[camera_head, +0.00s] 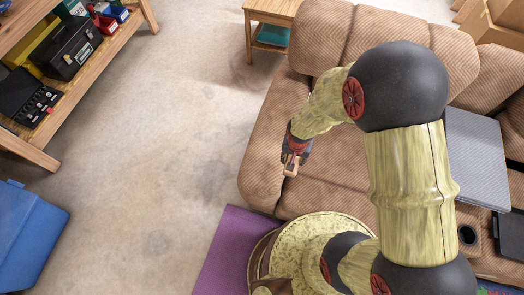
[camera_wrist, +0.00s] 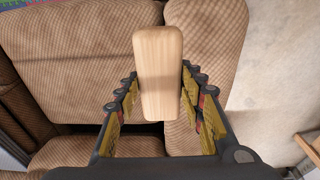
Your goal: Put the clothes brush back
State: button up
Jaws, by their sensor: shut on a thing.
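The clothes brush shows as a pale wooden block with rounded corners (camera_wrist: 158,70) in the middle of the wrist view. My gripper (camera_wrist: 160,100) is shut on it, one finger on each side. In the head view my gripper (camera_head: 295,155) is small and hangs at the left part of the brown recliner sofa, with a bit of the wooden brush (camera_head: 290,169) below it. The brush's bristles are not visible. I cannot tell how high it is held above the sofa.
The brown ribbed sofa (camera_head: 262,150) fills the right side. A wooden shelf (camera_head: 95,75) with toolboxes stands at upper left, and a blue bin (camera_head: 30,235) at lower left. A small wooden side table (camera_head: 270,12) stands behind. A purple mat (camera_head: 222,255) lies below; concrete floor between is clear.

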jog(key=shift+w+f, duration=0.2)
jog(key=shift+w, duration=0.25)
jog(key=w+a+f+b, duration=0.1)
jog(key=w+a+f, duration=0.1)
jog(key=w+f, duration=0.1)
jog(key=w+a+f+b, duration=0.1)
jog(key=w+a+f, duration=0.1)
jog(key=w, duration=0.2)
jog(key=w+a+f+b, duration=0.1)
jog(key=w+a+f, duration=0.1)
jog(key=w+f, duration=0.1)
jog(key=shift+w+a+f, duration=0.1)
jog(key=shift+w+f, duration=0.25)
jog(key=shift+w, duration=0.05)
jog(key=shift+w+a+f, duration=0.15)
jog(key=shift+w+f, duration=0.1)
jog(key=shift+f, duration=0.1)
jog(key=shift+f+b, duration=0.75)
jog(key=shift+f, duration=0.8)
jog(key=shift+f, duration=0.1)
jog(key=o, duration=1.2)
jog(key=shift+c, duration=0.2)
